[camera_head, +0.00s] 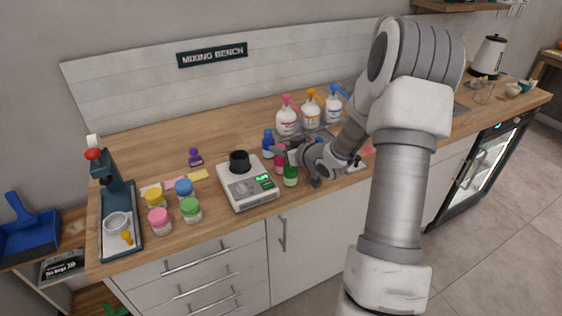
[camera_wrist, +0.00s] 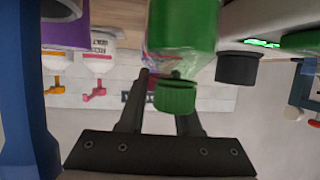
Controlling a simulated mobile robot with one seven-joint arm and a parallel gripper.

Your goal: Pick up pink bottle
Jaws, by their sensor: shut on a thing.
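The pink bottle (camera_head: 279,160) stands on the wooden counter just right of the white scale. My gripper (camera_head: 289,153) reaches in from the right and is shut on it. In the wrist view, which is upside down, my gripper's fingers (camera_wrist: 160,95) run behind a green bottle (camera_wrist: 183,28). Only a pinkish strip of the pink bottle (camera_wrist: 151,64) shows there, mostly hidden by the green bottle. The green bottle also shows in the head view (camera_head: 290,177), close in front of the pink one. I cannot tell whether the pink bottle is off the counter.
A blue bottle (camera_head: 268,144) stands behind and left of the pink one. Several pump bottles (camera_head: 287,121) stand behind. The back left counter is clear.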

